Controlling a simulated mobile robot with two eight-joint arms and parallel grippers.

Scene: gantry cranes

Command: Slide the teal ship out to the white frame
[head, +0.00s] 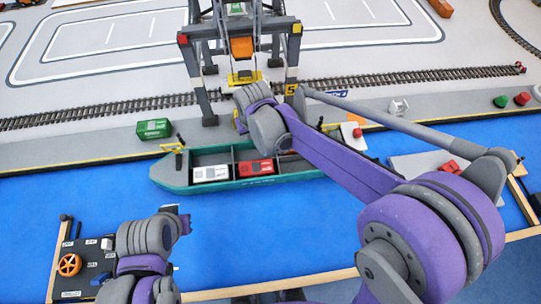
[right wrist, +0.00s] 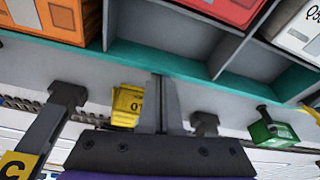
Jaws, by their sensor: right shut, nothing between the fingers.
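The teal ship (head: 240,182) lies on the blue water along the quay, with a white container (head: 211,174) and a red container (head: 256,168) in its hold. My right arm crosses over its right part and hides some of it. In the right wrist view my right gripper (right wrist: 165,78) is shut and empty, its fingertips at the ship's teal side wall (right wrist: 185,66); I cannot tell if they touch. My left gripper (head: 178,210) is at the lower left, apart from the ship, its fingers unclear. I cannot make out a white frame.
A gantry crane (head: 192,75) stands over the quay beside the rail track (head: 100,113). A green container (head: 154,129) sits at the quay edge. A control panel with an orange wheel (head: 69,265) is at the lower left. Open blue water (head: 265,235) lies in front of the ship.

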